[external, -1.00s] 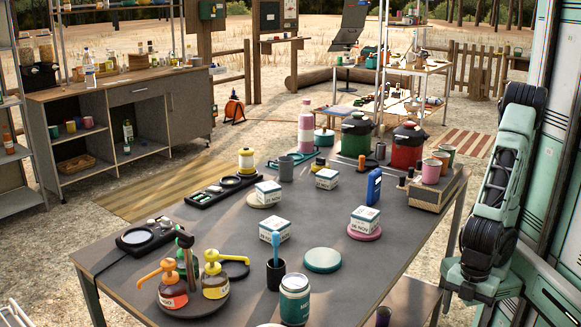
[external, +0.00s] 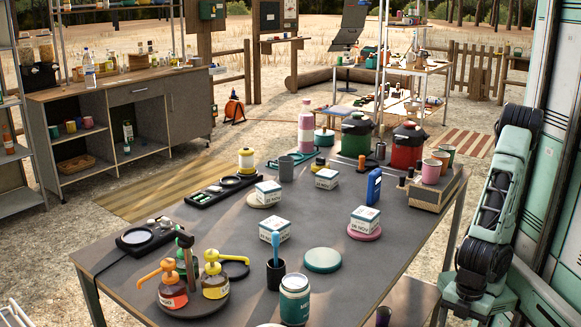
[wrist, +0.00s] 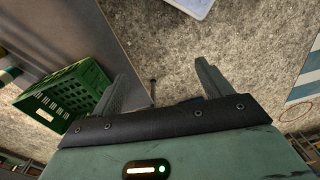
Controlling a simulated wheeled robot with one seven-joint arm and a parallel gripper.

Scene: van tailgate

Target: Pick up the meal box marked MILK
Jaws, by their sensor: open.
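Several small white boxes with teal-patterned tops stand on the grey table. One box (external: 268,192) is on a beige disc, one box (external: 275,230) is on the bare table nearer the front, one box (external: 326,179) is farther back, and one box (external: 364,219) is on a pink disc. Dark print shows on their sides, but I cannot make out MILK on any of them. In the wrist view my gripper (wrist: 161,68) is open and empty, with gravelly ground beyond its fingers. No box shows there. My arm is at the right of the external view, beyond the table's right edge.
A green crate (wrist: 62,98) shows in the wrist view.

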